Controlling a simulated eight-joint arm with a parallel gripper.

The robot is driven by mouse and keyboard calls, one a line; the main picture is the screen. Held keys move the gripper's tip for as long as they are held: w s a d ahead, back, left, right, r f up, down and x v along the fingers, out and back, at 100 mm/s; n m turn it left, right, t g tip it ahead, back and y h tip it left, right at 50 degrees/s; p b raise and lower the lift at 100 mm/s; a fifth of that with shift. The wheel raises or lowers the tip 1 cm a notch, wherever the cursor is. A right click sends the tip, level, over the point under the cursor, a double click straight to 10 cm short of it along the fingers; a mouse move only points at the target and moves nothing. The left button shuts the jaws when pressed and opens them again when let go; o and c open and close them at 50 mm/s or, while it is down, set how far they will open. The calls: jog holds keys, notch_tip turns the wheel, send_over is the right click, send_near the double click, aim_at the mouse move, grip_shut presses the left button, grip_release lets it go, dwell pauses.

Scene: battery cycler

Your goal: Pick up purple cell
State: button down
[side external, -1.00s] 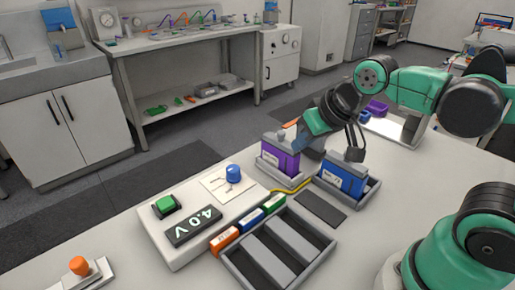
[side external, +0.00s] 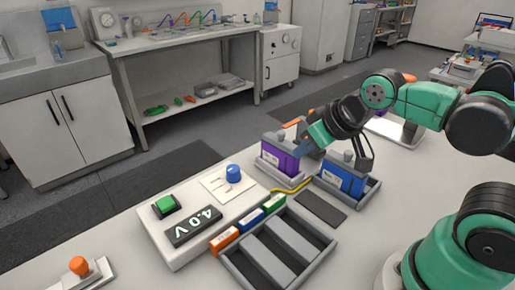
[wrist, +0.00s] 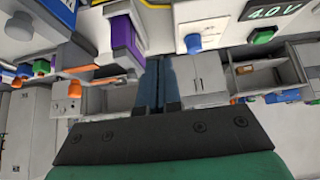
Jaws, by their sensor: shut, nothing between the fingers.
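The purple cell (side external: 281,158) stands upright in a grey holder (side external: 265,170) near the middle of the table, with a grey terminal on top. In the wrist view, the purple cell (wrist: 124,36) is at the upper left, left of my fingers. My gripper (side external: 303,153) is shut and empty. Its bluish fingers are just right of the purple cell's upper part in the side view; whether they touch it is unclear. In the wrist view, the closed fingers (wrist: 158,85) point upward with nothing between them.
A blue cell (side external: 345,175) stands in another grey holder to the right. In front are an empty slotted tray (side external: 232,268) and a white cycler (side external: 160,240) with a 4.0 V display, green button and blue knob. A yellow cable (side external: 292,189) runs between them.

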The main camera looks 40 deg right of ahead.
jog(key=shift+c, duration=2.2)
grip_release()
jog(key=g, duration=0.4)
send_near(281, 140)
notch_tip(281, 140, down, 2)
jog(key=s+a, duration=0.2)
jog(key=a, duration=0.1)
jog(key=w+d+f+g, duration=0.2)
jog(key=w, duration=0.1)
jog(key=w+d+f+g, duration=0.1)
jog(key=w, duration=0.1)
jog(key=shift+d+f+n, duration=0.2)
jog(key=shift+f+n, duration=0.1)
jog(key=shift+w+d+f, duration=0.1)
jog(key=shift+w+f, duration=0.1)
jog(key=shift+f, duration=2.8)
